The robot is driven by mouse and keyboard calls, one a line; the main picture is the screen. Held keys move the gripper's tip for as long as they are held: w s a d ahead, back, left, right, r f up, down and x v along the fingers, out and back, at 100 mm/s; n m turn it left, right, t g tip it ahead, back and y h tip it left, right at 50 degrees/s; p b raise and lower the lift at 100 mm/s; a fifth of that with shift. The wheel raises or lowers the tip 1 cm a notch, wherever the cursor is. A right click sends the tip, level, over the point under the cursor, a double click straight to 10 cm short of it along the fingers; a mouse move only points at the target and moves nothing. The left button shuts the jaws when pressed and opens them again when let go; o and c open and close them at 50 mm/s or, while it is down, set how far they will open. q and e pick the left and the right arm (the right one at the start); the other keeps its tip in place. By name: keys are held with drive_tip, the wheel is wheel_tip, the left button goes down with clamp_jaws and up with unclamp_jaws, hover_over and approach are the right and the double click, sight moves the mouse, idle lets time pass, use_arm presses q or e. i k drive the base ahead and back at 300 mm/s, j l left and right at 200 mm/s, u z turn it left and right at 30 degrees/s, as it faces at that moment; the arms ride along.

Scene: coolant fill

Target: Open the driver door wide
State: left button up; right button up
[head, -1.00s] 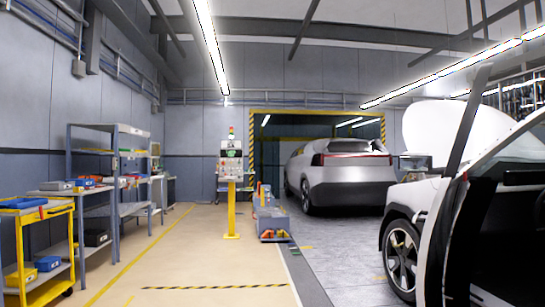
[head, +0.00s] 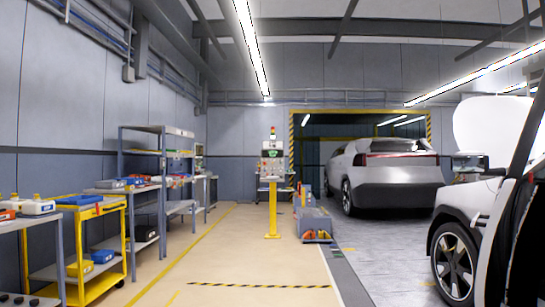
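The near white car (head: 465,215) stands at the right edge with its front wheel (head: 455,264) and side mirror (head: 470,163) in view. Its raised white hood (head: 490,125) shows behind the windscreen pillar. The driver door area is cut by the right edge; a dark opening with a thin red strip (head: 513,235) shows there. How far the door stands open cannot be told from this part. Neither of my grippers is in view.
A second silver car (head: 390,185) stands ahead in a striped bay. A yellow post with a control panel (head: 272,205), a low grey cart (head: 314,225), a yellow trolley (head: 122,240) and shelves (head: 160,175) stand to the left. The beige floor lane (head: 230,260) is clear.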

sight(526, 251)
drive_tip(key=i+l+z, duration=0.35)
drive_tip(key=l, duration=0.3)
drive_tip(key=i+l+z, duration=0.35)
drive_tip(key=l, duration=0.25)
drive_tip(key=i+l+z, duration=0.4)
drive_tip(key=i+j+z, duration=0.15)
drive_tip(key=j, duration=0.3)
drive_tip(key=i+j+z, duration=0.15)
drive_tip(key=j, duration=0.3)
drive_tip(key=i+j+z, duration=0.2)
drive_tip(key=j, duration=0.25)
drive_tip(key=i+j+z, duration=0.15)
drive_tip(key=j, duration=0.35)
drive_tip(key=i+j+z, duration=0.15)
drive_tip(key=j, duration=0.35)
drive_tip(key=j+z, duration=0.15)
drive_tip(key=j, duration=0.35)
drive_tip(key=k+l+z, duration=0.15)
drive_tip(key=l, duration=0.2)
